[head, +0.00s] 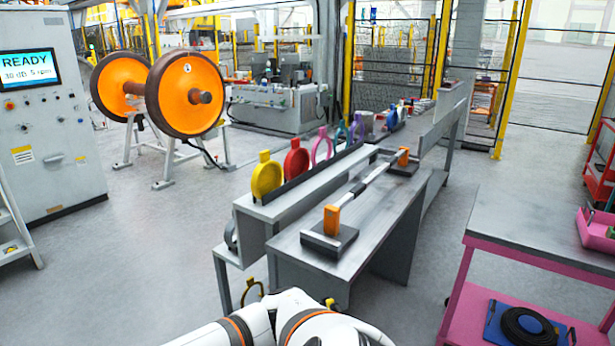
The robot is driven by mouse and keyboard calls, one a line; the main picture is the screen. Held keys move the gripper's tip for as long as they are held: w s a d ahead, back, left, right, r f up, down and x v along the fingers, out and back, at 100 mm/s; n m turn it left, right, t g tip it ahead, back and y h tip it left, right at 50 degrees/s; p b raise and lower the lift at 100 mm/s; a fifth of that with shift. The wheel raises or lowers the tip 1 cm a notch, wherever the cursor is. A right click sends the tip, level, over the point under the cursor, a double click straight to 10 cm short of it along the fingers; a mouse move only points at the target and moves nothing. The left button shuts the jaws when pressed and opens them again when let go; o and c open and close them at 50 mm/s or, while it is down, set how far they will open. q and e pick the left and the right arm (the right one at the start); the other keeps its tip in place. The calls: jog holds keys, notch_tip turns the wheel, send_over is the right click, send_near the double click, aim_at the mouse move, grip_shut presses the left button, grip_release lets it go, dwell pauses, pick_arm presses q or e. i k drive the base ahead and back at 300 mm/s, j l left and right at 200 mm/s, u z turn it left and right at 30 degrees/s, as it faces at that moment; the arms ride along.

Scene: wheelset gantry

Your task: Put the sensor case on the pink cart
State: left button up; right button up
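The pink cart (533,250) stands at the right edge, with a grey top and a pink lower shelf; its right side is cut off by the frame. Its top is bare on the left, with a pink bin (597,238) at the right edge. On its lower shelf lies a flat blue item (494,325) under a black cable coil (527,327). I cannot pick out a thing that is surely the sensor case. White arm links of mine with orange rings show at the bottom centre. Neither gripper shows.
A grey bench (290,262) at the centre holds a bar between two orange-topped blocks (331,222). Behind it a rack carries coloured rings, including a yellow one (266,178). An orange wheelset (186,92) and a READY cabinet (50,130) stand left. Floor is open between bench and cart.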

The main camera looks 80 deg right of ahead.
aim_at(520, 222)
jog(key=k+l+z, duration=0.25)
jog(key=l+z, duration=0.15)
jog(key=l, duration=0.15)
jog(key=k+l+z, duration=0.15)
jog(key=l+z, duration=0.25)
jog(key=l, duration=0.15)
jog(key=l+z, duration=0.4)
jog(key=l, duration=0.2)
jog(key=l+z, duration=0.4)
jog(key=l, duration=1)
jog(key=i+l, duration=0.15)
jog(key=l, duration=1.45)
jog(key=i+z, duration=0.05)
